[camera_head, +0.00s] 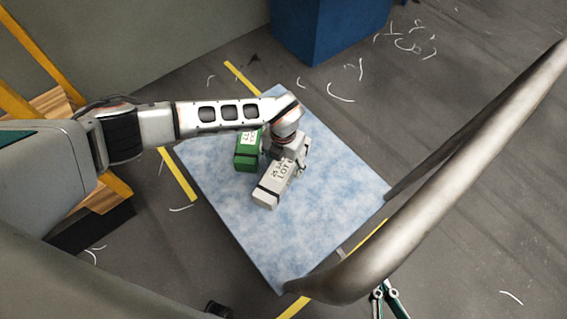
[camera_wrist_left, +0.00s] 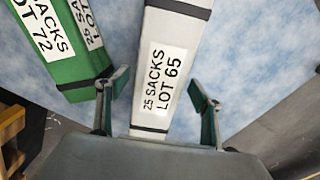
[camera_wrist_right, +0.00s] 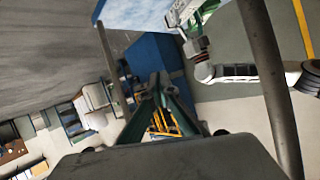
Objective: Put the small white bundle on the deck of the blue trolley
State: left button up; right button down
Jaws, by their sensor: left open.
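The small white bundle (camera_head: 270,188), labelled "25 SACKS LOT 65" in the left wrist view (camera_wrist_left: 170,60), lies on the pale blue deck (camera_head: 330,190) of the trolley. My left gripper (camera_head: 290,163) is over one end of the bundle, with its open fingers (camera_wrist_left: 158,78) on either side of it. I cannot tell whether they touch it. My right gripper (camera_head: 385,293) is low in the head view, beyond the trolley's rail. In the right wrist view its fingers (camera_wrist_right: 158,82) come together at the tips, with nothing seen between them.
A green bundle (camera_head: 246,158) marked "LOT 72" lies on the deck beside the white one. The trolley's thick grey rail (camera_head: 440,205) rises along the deck's right side. A dark blue box (camera_head: 325,30) stands behind. The deck's front area is clear.

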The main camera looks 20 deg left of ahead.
aim_at(284, 163)
pick_arm(q)
jog(key=r, duration=0.2)
jog(key=r+p, duration=0.1)
jog(key=r, duration=0.1)
jog(key=r+p, duration=0.1)
jog(key=r, duration=0.1)
jog(key=shift+w+r, duration=0.35)
jog(key=r, duration=0.1)
jog(key=r+p, duration=0.1)
jog(key=r, duration=0.1)
jog(key=r+p, duration=0.1)
jog(key=r, duration=0.1)
jog(key=shift+s+r, duration=0.25)
jog(key=shift+s, duration=0.15)
pick_arm(e)
jog(key=d+f+n, duration=0.1)
jog(key=d, duration=0.1)
jog(key=s+d+f+n+g+h, duration=0.1)
jog(key=d, duration=0.1)
jog(key=shift+s+f, duration=0.15)
pick_arm(q)
jog(key=shift+p, duration=0.3)
pick_arm(e)
jog(key=shift+a+r, duration=0.1)
jog(key=shift+r, duration=0.15)
